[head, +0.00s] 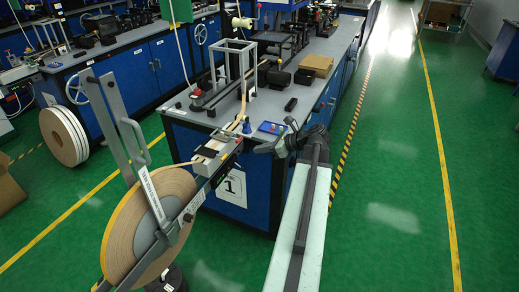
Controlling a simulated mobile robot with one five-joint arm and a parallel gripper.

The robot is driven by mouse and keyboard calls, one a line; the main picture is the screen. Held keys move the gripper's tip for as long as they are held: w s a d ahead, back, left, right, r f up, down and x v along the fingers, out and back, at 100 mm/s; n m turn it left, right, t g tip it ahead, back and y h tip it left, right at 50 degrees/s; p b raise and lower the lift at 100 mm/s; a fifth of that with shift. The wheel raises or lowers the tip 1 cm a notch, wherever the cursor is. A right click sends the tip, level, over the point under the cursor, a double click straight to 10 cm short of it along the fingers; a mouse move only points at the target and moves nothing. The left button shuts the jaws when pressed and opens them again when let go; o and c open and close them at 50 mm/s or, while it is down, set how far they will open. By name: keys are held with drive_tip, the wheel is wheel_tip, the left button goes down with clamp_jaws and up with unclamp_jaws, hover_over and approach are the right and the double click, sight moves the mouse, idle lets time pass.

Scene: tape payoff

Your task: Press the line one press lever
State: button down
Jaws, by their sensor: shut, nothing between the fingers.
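A grey metal frame (241,62) stands on this bench beside a dark long device (210,100). I cannot tell for sure which part is the press lever; small red-tipped parts show on the bench. My gripper (279,143) is shut and empty, in front of the bench's near right corner. It looks apart from the bench devices, though its distance from the edge is hard to judge.
A large tape reel (118,236) on a grey stand is at the front left, its tape running up to the bench. A second reel (64,137) stands farther left. A brown box (316,65) lies on the bench. Green floor (395,180) at right is clear.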

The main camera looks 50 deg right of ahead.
drive_tip(key=b+x, duration=0.3)
drive_tip(key=x, duration=0.4)
drive_tip(key=r+p, duration=0.2)
drive_tip(key=p, duration=0.1)
drive_tip(key=r+p, duration=0.1)
drive_tip(key=r, duration=0.1)
drive_tip(key=shift+w+a, duration=0.1)
drive_tip(key=shift+w, duration=0.2)
